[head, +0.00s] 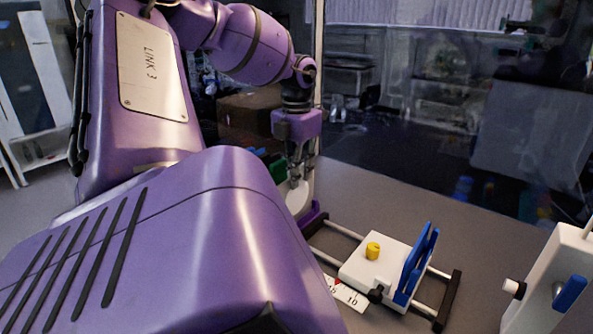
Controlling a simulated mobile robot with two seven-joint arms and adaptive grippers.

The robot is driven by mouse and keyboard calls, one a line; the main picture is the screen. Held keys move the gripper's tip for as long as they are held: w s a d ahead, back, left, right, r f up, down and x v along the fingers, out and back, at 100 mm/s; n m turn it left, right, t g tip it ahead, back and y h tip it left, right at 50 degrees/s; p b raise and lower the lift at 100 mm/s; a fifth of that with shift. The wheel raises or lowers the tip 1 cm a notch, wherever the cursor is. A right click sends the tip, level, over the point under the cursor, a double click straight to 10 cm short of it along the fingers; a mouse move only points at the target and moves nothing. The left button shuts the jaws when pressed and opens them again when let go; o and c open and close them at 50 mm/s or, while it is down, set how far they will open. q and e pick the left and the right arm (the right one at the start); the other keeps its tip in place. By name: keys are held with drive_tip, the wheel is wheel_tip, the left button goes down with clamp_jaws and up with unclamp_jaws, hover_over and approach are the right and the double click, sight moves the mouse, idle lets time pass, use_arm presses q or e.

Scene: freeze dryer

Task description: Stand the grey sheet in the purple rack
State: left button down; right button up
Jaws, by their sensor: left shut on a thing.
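My left gripper (295,182) points down near the middle of the view and is shut on the grey sheet (299,200). The sheet looks pale and stands roughly upright below the fingers. Its left and lower parts are hidden by my own purple arm. A small part of the purple rack (315,219) shows just below and right of the sheet. The rest of the rack is hidden behind my arm. I cannot tell whether the sheet's lower edge is in the rack or only beside it. My right gripper is not in view.
A white device (545,283) with a blue handle stands at the right edge. A green item (279,171) is behind the gripper. The grey table (400,203) is clear behind the carriage.

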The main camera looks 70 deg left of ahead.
use_arm(q)
drive_tip(key=c, duration=1.7)
unclamp_jaws()
drive_tip(key=shift+o, duration=0.2)
drive_tip(key=shift+r, duration=0.1)
drive_tip(key=shift+r, duration=2.95)
